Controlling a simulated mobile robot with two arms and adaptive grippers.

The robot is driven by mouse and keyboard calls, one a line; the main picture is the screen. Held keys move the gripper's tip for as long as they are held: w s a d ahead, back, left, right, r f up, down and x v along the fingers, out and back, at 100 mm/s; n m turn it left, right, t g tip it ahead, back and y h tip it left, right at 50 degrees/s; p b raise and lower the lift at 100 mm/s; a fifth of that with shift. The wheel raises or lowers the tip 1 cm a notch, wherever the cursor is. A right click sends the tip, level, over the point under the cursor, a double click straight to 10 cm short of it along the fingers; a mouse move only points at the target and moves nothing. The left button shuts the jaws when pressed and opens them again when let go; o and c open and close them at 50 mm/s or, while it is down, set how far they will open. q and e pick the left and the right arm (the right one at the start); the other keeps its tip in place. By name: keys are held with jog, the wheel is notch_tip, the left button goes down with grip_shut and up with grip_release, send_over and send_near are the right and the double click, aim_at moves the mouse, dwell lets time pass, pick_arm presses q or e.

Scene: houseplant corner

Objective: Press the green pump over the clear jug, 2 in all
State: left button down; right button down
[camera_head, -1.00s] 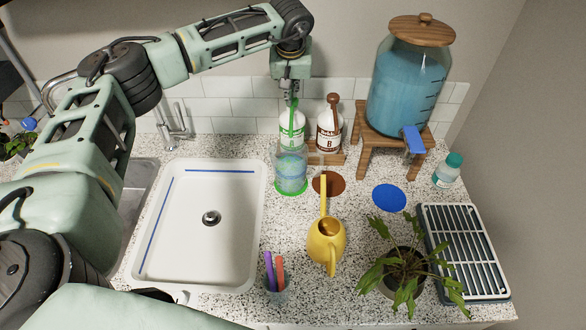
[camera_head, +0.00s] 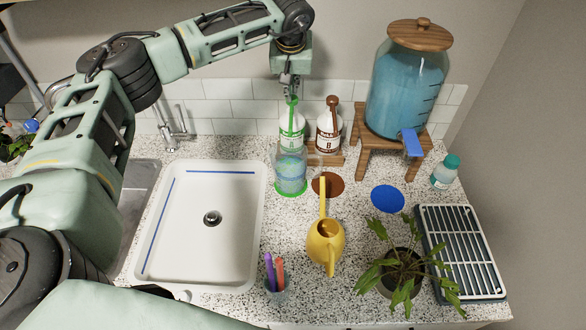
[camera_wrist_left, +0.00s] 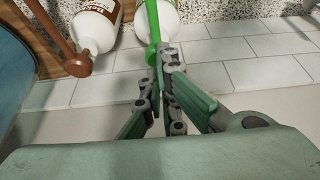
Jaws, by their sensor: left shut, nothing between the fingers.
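The green pump (camera_head: 293,105) tops a white bottle with a green label (camera_head: 292,130) at the back of the counter. The pump also shows in the left wrist view (camera_wrist_left: 153,25). The clear jug (camera_head: 291,172) stands in front of that bottle on a green ring on the counter; it looks tinted with bluish content. My left gripper (camera_head: 290,90) is shut and empty, fingers pointing down just above the green pump. In the left wrist view its fingertips (camera_wrist_left: 165,50) are close to the pump head; I cannot tell if they touch. My right gripper is not in view.
A brown pump bottle (camera_head: 328,130) stands right beside the green one. A blue dispenser (camera_head: 403,85) on a wooden stand is further right. A yellow watering can (camera_head: 325,243), a potted plant (camera_head: 400,270) and a white tray (camera_head: 205,260) occupy the front.

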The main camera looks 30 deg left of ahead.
pick_arm(q)
notch_tip(320, 180, up, 6)
jog(key=p, duration=0.4)
dwell(0.5)
dwell(0.3)
